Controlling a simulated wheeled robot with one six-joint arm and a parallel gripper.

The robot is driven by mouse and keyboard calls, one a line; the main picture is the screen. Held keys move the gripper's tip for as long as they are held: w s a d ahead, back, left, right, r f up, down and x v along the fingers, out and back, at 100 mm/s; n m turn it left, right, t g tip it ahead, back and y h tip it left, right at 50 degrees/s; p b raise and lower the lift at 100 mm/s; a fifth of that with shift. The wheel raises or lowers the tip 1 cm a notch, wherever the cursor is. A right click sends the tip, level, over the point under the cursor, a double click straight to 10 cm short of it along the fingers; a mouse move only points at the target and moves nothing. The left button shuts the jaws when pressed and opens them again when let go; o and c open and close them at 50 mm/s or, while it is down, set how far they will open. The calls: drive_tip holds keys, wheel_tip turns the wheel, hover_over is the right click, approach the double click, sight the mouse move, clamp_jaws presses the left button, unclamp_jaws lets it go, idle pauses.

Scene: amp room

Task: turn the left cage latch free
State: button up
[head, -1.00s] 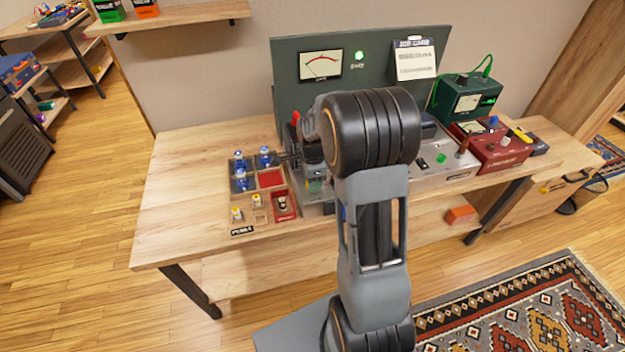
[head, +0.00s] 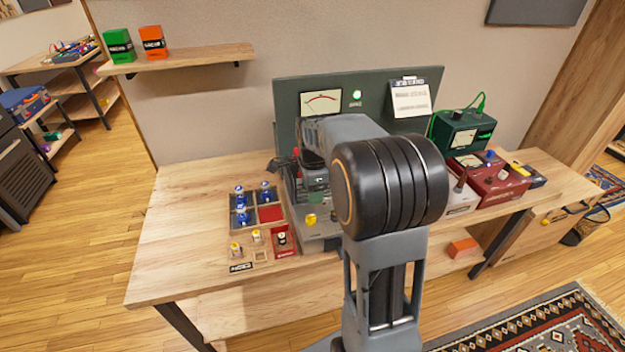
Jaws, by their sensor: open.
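The amp chassis (head: 318,238) stands on the bench, mostly hidden behind my arm. Part of a dark cage-like frame (head: 291,190) shows at its left side. A small red piece (head: 296,153) shows at the upper left of this frame; I cannot tell whether it is the left cage latch. My gripper (head: 283,165) shows as small dark fingers by the cage's upper left, just below the red piece. It is open, with nothing visible held in it. Whether it touches the cage or latch cannot be told. My forearm covers the rest of the cage.
A wooden tray (head: 262,251) with blue-topped and yellow-topped parts sits left of the chassis. A green panel (head: 290,118) with a meter and lit green lamp stands behind. Red (head: 505,190) and green boxes (head: 461,129) stand at the right. The bench's left end is clear.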

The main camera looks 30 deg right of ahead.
drive_tip(key=shift+r, duration=1.75)
